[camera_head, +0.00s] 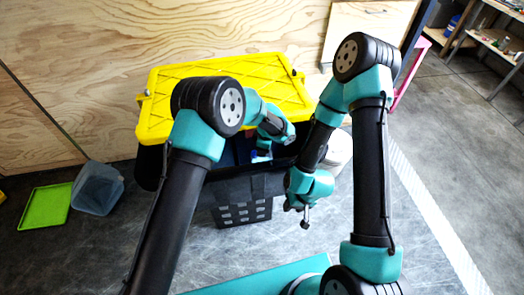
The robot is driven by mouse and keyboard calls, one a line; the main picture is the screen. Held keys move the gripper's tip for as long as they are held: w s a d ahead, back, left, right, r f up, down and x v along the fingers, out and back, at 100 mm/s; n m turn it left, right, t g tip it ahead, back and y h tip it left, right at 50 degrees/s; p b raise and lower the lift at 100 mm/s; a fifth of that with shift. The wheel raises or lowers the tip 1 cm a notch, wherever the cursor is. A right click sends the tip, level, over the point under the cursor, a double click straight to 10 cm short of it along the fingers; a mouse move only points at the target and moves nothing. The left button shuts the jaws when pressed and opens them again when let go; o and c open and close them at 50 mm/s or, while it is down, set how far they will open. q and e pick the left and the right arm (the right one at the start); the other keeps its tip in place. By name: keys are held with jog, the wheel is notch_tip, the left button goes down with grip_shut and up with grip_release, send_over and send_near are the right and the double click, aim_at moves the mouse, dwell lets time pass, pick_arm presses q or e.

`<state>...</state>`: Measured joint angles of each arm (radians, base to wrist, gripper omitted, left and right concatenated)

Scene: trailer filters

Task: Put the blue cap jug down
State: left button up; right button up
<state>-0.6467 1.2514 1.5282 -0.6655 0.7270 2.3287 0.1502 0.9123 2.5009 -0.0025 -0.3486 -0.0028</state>
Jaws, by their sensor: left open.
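A black bin (240,188) with a raised yellow lid (220,90) stands at the middle of the floor. My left arm reaches over the bin's front wall. My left gripper (264,147) is inside the bin, open, with its fingers small and partly hidden. Just below it is a small pale and blue patch (260,157), which looks like part of the blue cap jug; the rest is hidden by the bin wall and my arm. I cannot tell whether they touch. My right gripper (305,220) hangs outside, right of the bin; its finger opening is unclear.
A white round container (340,150) stands right of the bin, partly behind my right arm. A clear grey tub (97,188) and a green tray (46,207) lie at the left. Plywood walls close off the back. The floor at the right is open, with shelves (495,45) beyond.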

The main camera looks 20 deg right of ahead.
pick_arm(q)
notch_tip(320, 180, up, 10)
jog(key=d, duration=0.1)
jog(key=shift+s+d, duration=0.15)
jog(key=shift+s, duration=0.2)
jog(key=shift+r, duration=0.1)
dwell(1.2)
